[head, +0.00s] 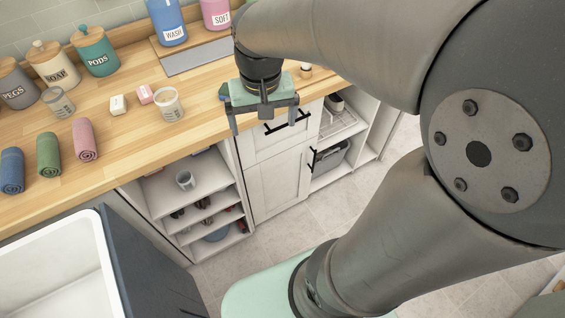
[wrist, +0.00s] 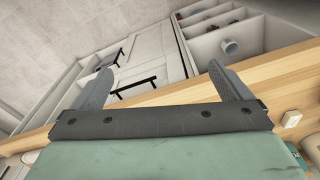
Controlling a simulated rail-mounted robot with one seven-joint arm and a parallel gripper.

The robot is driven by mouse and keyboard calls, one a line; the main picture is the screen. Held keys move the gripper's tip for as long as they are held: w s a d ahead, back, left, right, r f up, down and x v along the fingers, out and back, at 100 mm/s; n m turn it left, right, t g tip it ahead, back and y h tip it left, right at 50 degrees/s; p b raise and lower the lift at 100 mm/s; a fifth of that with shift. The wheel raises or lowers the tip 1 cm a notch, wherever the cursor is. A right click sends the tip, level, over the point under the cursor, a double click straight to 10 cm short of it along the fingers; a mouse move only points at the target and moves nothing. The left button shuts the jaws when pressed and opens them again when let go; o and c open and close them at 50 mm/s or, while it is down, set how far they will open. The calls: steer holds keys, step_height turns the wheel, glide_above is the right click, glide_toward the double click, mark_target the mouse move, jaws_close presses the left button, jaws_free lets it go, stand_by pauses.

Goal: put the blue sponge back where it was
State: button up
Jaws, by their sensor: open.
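I cannot make out the blue sponge for certain in either view. In the wrist view my gripper (wrist: 160,75) points past the counter edge toward the cabinet fronts and floor.
Rolled towels (head: 48,154), a white block (head: 119,105), a pink block (head: 145,94) and clear cups (head: 168,104) stand on the counter. Labelled jars (head: 95,50) and bottles (head: 167,22) are behind. Open shelves (head: 187,205) flank the cabinet (head: 281,180). A white basin (head: 60,265) is lower left.

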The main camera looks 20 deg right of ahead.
steer(key=s+f+n, duration=0.2)
steer(key=s+f, duration=0.2)
steer(key=s, duration=0.6)
steer(key=shift+s, duration=0.25)
